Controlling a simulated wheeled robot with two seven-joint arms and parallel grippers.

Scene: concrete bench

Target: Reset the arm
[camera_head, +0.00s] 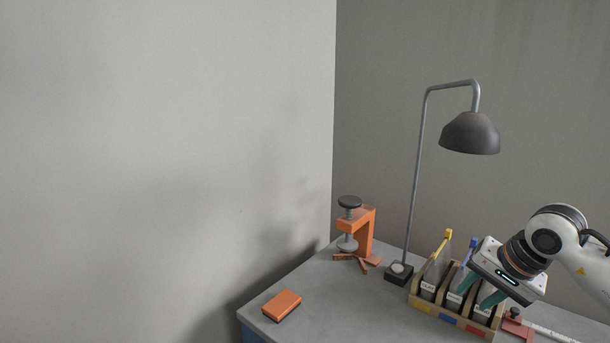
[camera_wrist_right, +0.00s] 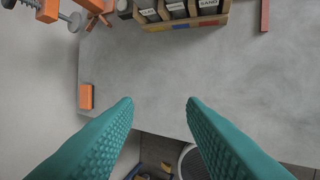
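My right gripper (camera_head: 479,293) comes in from the right in the head view and hangs in front of a wooden rack, covering part of it. In the right wrist view my right gripper (camera_wrist_right: 160,103) shows two teal ridged fingers spread wide. Nothing is between them but grey bench and its front edge behind. My left gripper is in neither view.
The wooden rack (camera_head: 449,316) holds labelled pouches. An orange clamp (camera_head: 363,232), a desk lamp (camera_head: 470,134) and an orange box (camera_head: 282,305) stand on the grey bench (camera_head: 345,300). A red-jawed caliper (camera_head: 517,328) lies right of the rack. The bench's front middle is clear.

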